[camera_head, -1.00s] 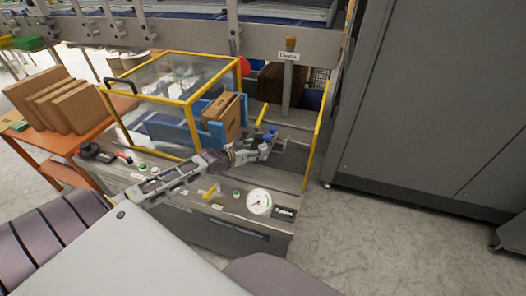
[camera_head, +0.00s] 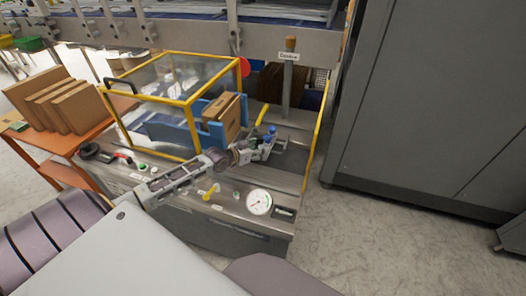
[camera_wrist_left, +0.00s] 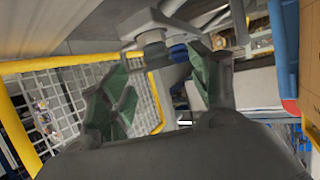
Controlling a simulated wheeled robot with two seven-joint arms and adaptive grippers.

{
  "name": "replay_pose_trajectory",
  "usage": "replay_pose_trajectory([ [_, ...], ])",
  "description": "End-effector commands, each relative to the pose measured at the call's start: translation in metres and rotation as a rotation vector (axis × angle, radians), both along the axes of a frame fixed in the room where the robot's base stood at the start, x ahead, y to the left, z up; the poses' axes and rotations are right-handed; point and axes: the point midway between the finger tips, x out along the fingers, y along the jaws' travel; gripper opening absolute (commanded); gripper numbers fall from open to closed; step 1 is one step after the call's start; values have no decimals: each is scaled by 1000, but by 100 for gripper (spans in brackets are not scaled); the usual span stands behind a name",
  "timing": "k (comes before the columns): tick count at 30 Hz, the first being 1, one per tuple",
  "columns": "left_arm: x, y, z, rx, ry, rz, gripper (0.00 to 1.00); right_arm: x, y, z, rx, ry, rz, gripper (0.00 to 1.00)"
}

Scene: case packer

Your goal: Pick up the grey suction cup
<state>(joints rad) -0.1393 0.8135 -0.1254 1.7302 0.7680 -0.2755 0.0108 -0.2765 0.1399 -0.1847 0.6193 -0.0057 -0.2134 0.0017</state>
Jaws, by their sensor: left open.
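My left gripper (camera_head: 262,148) reaches over the machine's metal deck, just right of the cardboard box in the blue holder. In the left wrist view its two green-padded fingers (camera_wrist_left: 165,88) are apart, with nothing held between them. Ahead of the fingertips is a pale grey fitting (camera_wrist_left: 152,37), possibly the grey suction cup, with a blue fitting (camera_wrist_left: 179,53) beside it. In the head view small blue parts (camera_head: 271,129) show at the fingertips; the grey cup is too small to make out there. My right gripper is out of view.
A yellow-framed clear guard (camera_head: 188,102) stands left of the gripper. A cardboard box (camera_head: 229,118) sits in a blue holder (camera_head: 212,131) close by. A yellow post (camera_head: 318,135) edges the deck at right. A gauge (camera_head: 259,202) is at the front.

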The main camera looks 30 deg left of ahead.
Motion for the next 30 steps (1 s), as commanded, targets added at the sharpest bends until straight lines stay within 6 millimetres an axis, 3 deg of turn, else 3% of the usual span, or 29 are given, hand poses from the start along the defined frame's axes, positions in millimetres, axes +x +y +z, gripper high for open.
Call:
replay_pose_trajectory([
  [16, 31, -6, -13, 0, -1, 0, 62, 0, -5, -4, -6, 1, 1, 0],
  [30, 35, -7, -15, 1, 0, 0, 62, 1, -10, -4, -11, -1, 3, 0],
])
